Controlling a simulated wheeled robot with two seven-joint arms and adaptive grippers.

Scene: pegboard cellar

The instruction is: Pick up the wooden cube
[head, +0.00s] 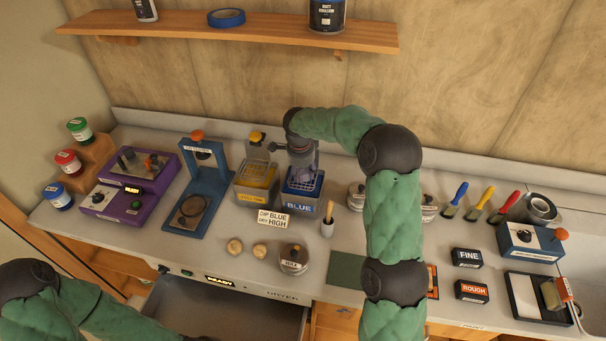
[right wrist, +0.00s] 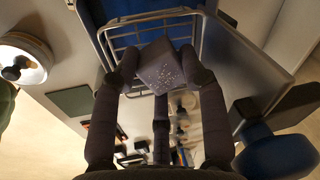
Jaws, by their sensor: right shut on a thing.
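My right gripper (head: 303,168) points down over the tank labelled BLUE (head: 300,207) at the middle of the counter. In the right wrist view its fingers (right wrist: 155,80) are shut on a cube (right wrist: 161,70). The cube looks dark grey-purple with pale specks on one face, and no wood grain shows. A wire basket (right wrist: 112,47) is close beside the cube in that view; I cannot tell whether they touch. In the head view the gripper hides the cube. My left arm is at the lower left, with its gripper out of view.
A yellow tank (head: 256,187) stands left of the blue one. A sign (head: 273,219) reading CAP BLUE, DRY HIGH stands in front. Two round wooden pieces (head: 247,248), a lidded pot (head: 293,260) and a brush (head: 328,222) are nearby. A drawer (head: 225,305) is open below.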

